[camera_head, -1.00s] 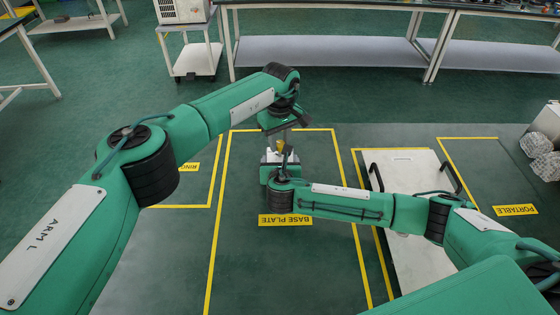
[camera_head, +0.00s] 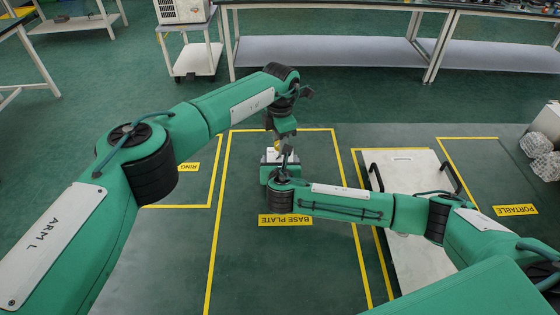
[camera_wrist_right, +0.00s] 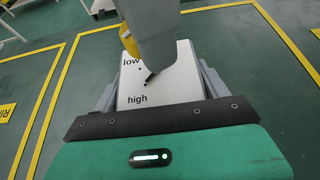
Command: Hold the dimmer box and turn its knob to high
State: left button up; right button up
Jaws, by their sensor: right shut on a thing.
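The dimmer box (camera_wrist_right: 183,82) has a white top printed "low" and "high", with small black dots. My right gripper (camera_wrist_right: 160,85) is shut on it, one grey finger along each side. In the head view the box (camera_head: 270,157) stands inside the yellow outline, partly behind my right wrist. My left gripper (camera_head: 280,143) points down onto the box top, and its grey body hides most of the knob area in the wrist view. A yellow part (camera_wrist_right: 130,42) shows beside it, and a black pointer-like piece (camera_wrist_right: 151,77) lies between the words. I cannot see whether the left fingers are closed.
A "BASE PLATE" label (camera_head: 286,220) lies on the surface just in front of the box. A white panel with black handles (camera_head: 410,170) is to the right. Benches (camera_head: 330,50) stand at the back. The outlined area left of the box is clear.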

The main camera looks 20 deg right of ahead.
pick_arm(q)
jog(key=shift+o, duration=1.3)
jog(key=shift+r, duration=3.5)
pick_arm(e)
jog(key=o, duration=1.2)
jog(key=shift+c, duration=0.2)
